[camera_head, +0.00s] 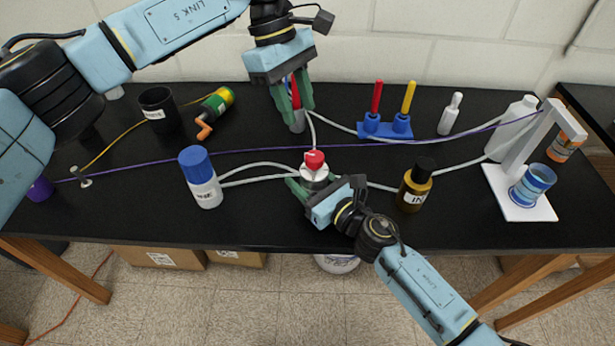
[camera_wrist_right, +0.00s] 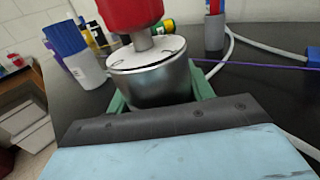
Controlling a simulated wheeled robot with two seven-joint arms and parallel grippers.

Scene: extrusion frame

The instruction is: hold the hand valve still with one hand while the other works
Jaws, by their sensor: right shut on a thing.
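The hand valve, a silver round body with a red knob (camera_head: 314,159), stands near the middle of the black table. In the right wrist view its silver body (camera_wrist_right: 150,78) sits between my green fingers under the red knob. My right gripper (camera_head: 314,180) is shut on this body from the front. My left gripper (camera_head: 293,108) points down behind the valve, clear of it. Its green fingers are apart, with a red and blue thing showing between or behind them. A grey cylinder (camera_head: 298,124) shows below; the fingers partly hide it.
A blue-capped white bottle (camera_head: 203,182) stands left of the valve, an amber bottle (camera_head: 414,188) right. White tubes and a purple cord cross the table. Behind are a black cup (camera_head: 158,107) and a blue rack (camera_head: 385,127); a white stand (camera_head: 498,185) is far right.

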